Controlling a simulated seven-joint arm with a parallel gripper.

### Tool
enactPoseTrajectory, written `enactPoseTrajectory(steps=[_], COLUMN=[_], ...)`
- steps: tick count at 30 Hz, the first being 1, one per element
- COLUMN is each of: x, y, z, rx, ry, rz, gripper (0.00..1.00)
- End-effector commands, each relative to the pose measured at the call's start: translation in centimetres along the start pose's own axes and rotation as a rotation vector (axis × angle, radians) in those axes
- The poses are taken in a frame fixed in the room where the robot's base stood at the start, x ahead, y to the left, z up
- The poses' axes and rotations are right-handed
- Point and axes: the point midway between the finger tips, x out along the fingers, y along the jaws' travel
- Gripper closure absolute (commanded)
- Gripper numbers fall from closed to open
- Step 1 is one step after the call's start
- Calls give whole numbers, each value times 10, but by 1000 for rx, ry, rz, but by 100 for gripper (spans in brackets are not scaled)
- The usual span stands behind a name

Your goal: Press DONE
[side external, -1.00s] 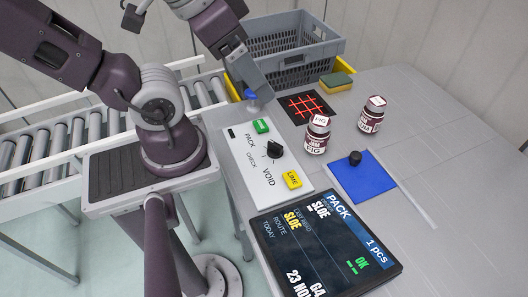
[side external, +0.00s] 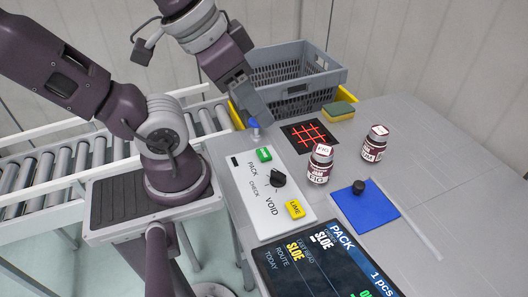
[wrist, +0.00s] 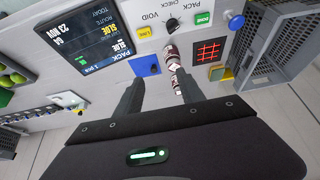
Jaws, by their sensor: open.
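The green button (side external: 264,154) is at the far end of the white control panel (side external: 262,190), beside the word PACK. It also shows in the wrist view (wrist: 204,19), where its label looks like DONE. My gripper (side external: 260,118) is over the panel's far end, near the green button and apart from it. In the wrist view its two fingers (wrist: 157,76) are spread with nothing held between them; the green button lies beyond them, up and to the right.
The panel also has a black knob (side external: 278,178) and a yellow LIME button (side external: 295,209). Two jam jars (side external: 320,164) (side external: 374,143), a blue pad (side external: 363,204) and a screen (side external: 325,262) are nearby. A grey crate (side external: 292,85) and a sponge (side external: 340,111) stand behind.

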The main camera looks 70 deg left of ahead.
Motion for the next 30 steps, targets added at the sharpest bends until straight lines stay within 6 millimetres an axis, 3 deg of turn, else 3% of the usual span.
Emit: enactPoseTrajectory(steps=[1,6,30], x=[0,0,0], y=[0,0,0], z=[0,0,0], rx=[0,0,0], ry=[0,0,0], rz=[0,0,0], gripper=[66,99,100])
